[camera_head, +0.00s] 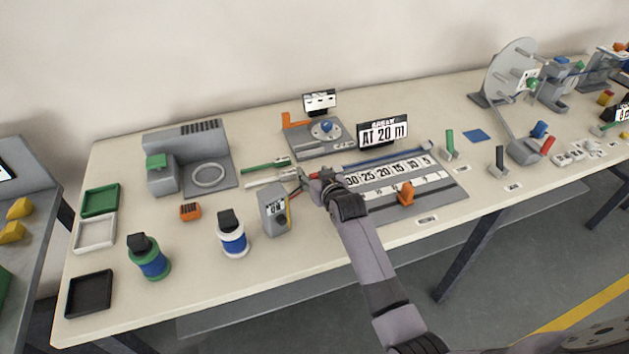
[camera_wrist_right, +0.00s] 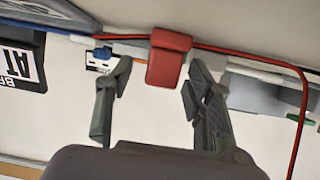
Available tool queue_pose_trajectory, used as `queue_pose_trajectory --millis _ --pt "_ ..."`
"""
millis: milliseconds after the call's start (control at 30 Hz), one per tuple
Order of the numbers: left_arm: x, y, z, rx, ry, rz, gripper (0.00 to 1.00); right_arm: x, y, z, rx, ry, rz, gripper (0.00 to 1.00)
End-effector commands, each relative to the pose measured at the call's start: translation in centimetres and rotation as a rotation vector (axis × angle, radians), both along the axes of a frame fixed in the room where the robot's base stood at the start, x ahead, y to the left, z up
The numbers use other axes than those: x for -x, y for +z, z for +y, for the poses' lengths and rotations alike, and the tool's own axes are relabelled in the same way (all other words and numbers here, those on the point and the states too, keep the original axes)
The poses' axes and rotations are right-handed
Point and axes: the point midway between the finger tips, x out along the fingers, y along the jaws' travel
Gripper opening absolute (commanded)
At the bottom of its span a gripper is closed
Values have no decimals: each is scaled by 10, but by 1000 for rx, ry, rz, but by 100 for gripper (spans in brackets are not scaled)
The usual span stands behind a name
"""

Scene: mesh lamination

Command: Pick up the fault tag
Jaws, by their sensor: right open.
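A small red block (camera_wrist_right: 168,58), which looks like the fault tag, hangs at a thin red line in the right wrist view. My right gripper (camera_wrist_right: 158,78) is open, with one finger on each side of it and gaps showing between. I cannot tell how deep the block lies between the fingers. In the head view my right gripper (camera_head: 306,183) is over the middle of the table, just right of a grey box with a small display (camera_head: 274,212). A bit of red shows at its fingertips, mostly hidden by the gripper. My left gripper is not in view.
A scale board (camera_head: 450,190) with an orange slider (camera_head: 406,194) lies right of the gripper. A display (camera_head: 383,133) stands behind. A white-and-blue bottle (camera_head: 233,240) and a green-and-blue bottle (camera_head: 150,262) stand at left. The front middle of the table is clear.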

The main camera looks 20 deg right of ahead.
Motion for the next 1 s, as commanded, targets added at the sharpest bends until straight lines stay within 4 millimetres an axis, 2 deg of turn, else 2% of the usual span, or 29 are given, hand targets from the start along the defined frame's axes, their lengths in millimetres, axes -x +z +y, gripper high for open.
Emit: queue_pose_trajectory --millis 200,900,1000 --pt "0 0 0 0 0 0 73 0 0 0 0 0 -1 47" --pt "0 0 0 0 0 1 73 0 0 0 0 0 -1 0" --pt "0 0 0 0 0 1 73 0 1 0 0 0 -1 0"
